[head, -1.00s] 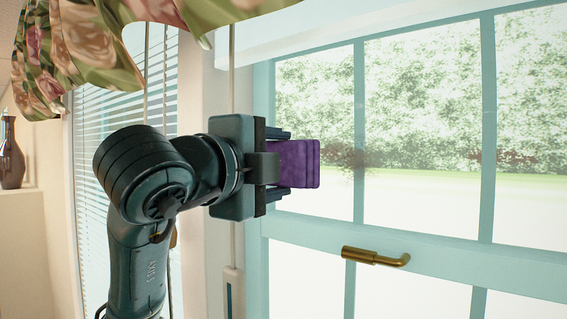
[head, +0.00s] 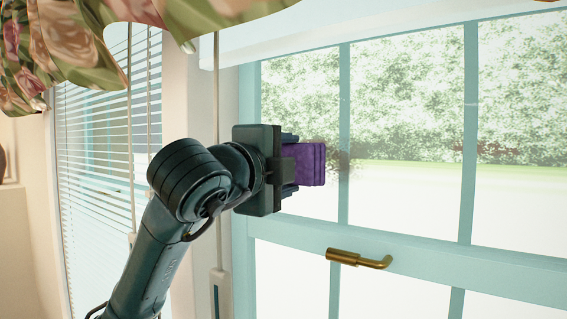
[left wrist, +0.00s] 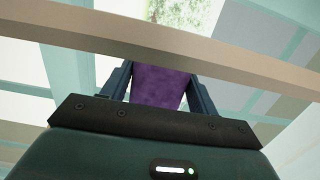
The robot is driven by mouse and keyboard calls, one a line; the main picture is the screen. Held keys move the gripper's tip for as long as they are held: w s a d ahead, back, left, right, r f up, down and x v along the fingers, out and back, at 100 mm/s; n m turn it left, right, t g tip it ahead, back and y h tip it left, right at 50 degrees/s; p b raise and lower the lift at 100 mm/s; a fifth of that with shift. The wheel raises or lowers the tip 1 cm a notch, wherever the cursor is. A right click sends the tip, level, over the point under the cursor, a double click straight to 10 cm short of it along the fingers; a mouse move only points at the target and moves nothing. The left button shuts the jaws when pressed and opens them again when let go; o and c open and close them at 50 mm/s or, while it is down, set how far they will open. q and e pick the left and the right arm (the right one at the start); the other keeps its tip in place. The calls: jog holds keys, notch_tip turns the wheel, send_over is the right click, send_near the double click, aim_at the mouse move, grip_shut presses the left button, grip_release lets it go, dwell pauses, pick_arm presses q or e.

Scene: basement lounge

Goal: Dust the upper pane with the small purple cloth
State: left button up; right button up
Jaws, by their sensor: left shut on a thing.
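My left gripper (head: 290,164) is shut on the small purple cloth (head: 311,164), a folded pad that sticks out to the right of the fingers. The cloth also shows between the fingers in the left wrist view (left wrist: 160,88). It is in front of the left part of the upper pane (head: 405,190); I cannot tell whether it touches the glass. A brownish dust smudge (head: 338,163) lies just right of the cloth, partly hidden by it. A fainter dark smudge (head: 503,150) shows farther right on the pane. My right gripper is not in view.
A brass handle (head: 357,258) sticks out from the rail below the upper pane. Teal bars divide the glass. A floral curtain (head: 120,25) hangs at the upper left, with white blinds (head: 95,150) behind. A blind cord (head: 216,100) hangs left of the window frame.

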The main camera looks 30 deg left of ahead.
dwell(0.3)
pick_arm(q)
jog(key=shift+w, duration=0.15)
jog(key=shift+w+d, duration=0.15)
jog(key=shift+w, duration=0.6)
